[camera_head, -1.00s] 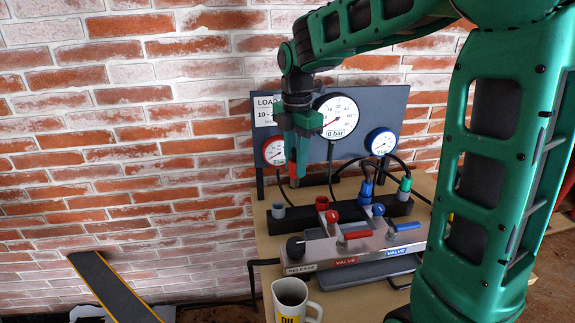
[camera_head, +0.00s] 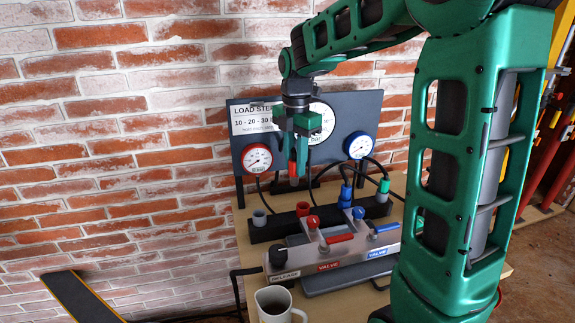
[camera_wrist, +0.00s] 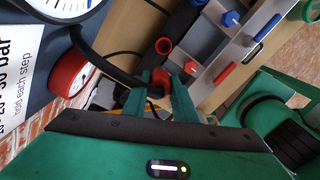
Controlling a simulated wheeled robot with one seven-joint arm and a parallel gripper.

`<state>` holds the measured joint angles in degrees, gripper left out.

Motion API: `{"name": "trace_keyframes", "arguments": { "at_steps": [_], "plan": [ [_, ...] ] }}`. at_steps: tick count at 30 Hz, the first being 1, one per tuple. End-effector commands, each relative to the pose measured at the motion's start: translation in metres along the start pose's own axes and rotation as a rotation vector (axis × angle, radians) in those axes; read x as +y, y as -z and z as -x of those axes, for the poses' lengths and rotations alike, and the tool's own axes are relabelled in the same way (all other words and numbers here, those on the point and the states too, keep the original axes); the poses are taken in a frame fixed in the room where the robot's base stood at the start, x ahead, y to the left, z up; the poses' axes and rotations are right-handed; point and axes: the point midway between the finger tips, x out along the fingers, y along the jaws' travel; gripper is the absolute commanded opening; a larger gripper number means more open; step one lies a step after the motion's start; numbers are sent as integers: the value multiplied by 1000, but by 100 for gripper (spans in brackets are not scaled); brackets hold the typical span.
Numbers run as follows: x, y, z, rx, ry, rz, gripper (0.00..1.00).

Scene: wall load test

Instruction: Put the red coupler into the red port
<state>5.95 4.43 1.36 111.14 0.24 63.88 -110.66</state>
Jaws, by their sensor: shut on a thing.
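My gripper (camera_head: 297,165) is shut on the red coupler (camera_head: 293,181) and holds it pointing down above the port block (camera_head: 283,226). In the wrist view the coupler (camera_wrist: 158,82) shows between the two fingers of my gripper (camera_wrist: 160,90). The red port (camera_head: 302,208) stands on the block, below and slightly right of the coupler. In the wrist view the red port (camera_wrist: 164,46) is just beyond the coupler. The coupler appears apart from the port; the exact gap is hard to tell.
A grey port (camera_head: 260,217) is left of the red one. Blue (camera_head: 346,188) and green (camera_head: 383,186) couplers with hoses stand to the right. The valve panel (camera_head: 300,262) with red and blue handles is in front. A mug (camera_head: 274,306) stands near the front edge. The gauge board (camera_head: 240,135) rises behind.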

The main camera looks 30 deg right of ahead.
Motion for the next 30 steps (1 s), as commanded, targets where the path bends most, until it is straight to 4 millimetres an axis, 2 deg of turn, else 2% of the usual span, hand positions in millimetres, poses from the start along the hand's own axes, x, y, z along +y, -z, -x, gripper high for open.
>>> {"name": "trace_keyframes", "arguments": {
  "at_steps": [14, 30],
  "plan": [
    [0, -5, 0, 0, 0, -1, 2],
    [-4, -36, 0, 0, 0, -1, 2]
  ]
}}
